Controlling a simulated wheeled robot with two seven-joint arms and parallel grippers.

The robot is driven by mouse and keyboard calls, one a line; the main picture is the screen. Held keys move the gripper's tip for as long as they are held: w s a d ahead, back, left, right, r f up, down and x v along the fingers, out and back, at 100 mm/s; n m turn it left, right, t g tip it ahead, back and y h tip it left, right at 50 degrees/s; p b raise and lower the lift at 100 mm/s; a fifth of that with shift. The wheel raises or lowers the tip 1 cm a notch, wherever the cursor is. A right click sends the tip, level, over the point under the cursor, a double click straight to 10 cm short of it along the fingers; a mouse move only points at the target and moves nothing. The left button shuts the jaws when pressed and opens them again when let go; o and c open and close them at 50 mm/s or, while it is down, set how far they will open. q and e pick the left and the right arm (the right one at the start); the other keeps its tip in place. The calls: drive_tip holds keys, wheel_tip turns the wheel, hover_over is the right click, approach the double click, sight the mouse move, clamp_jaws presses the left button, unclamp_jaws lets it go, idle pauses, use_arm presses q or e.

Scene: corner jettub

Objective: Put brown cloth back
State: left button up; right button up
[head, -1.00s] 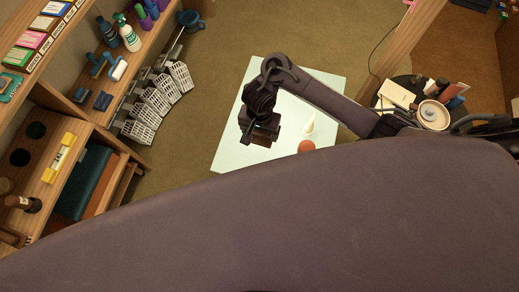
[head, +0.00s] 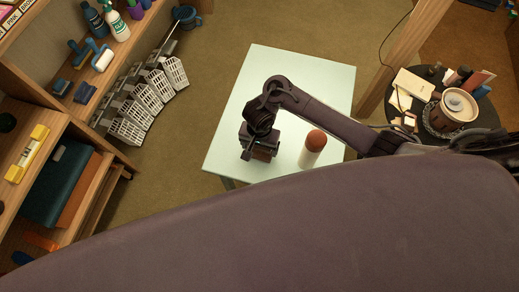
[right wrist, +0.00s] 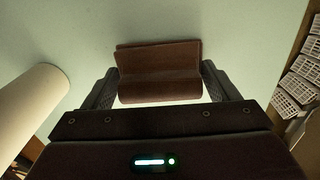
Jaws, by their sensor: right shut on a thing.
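The brown cloth (right wrist: 160,72) is a folded, dark reddish-brown piece in the right wrist view. It lies between the two fingers of my right gripper (right wrist: 160,88), which is shut on it. In the head view the right gripper (head: 257,152) is over the near part of a pale table (head: 290,75), and a bit of the brown cloth (head: 264,153) shows at its jaws. I cannot tell whether the cloth touches the tabletop. My left gripper is not in view.
A white cylinder with a red-brown rounded top (head: 312,148) stands right of the gripper. At left, a wooden shelf holds a teal folded piece (head: 52,185) and an orange-brown one (head: 85,190). White baskets (head: 150,97) hang beside it. A cluttered round table (head: 405,110) is at right.

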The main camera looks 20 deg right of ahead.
drive_tip(key=shift+w+f, duration=0.1)
drive_tip(key=shift+f, duration=0.3)
drive_tip(key=o, duration=1)
drive_tip(key=shift+f, duration=0.15)
drive_tip(key=shift+c, duration=0.2)
wheel_tip(320, 180, up, 11)
drive_tip(key=p, duration=0.8)
drive_tip(key=shift+r+p, duration=0.7)
drive_tip(key=shift+p, duration=0.05)
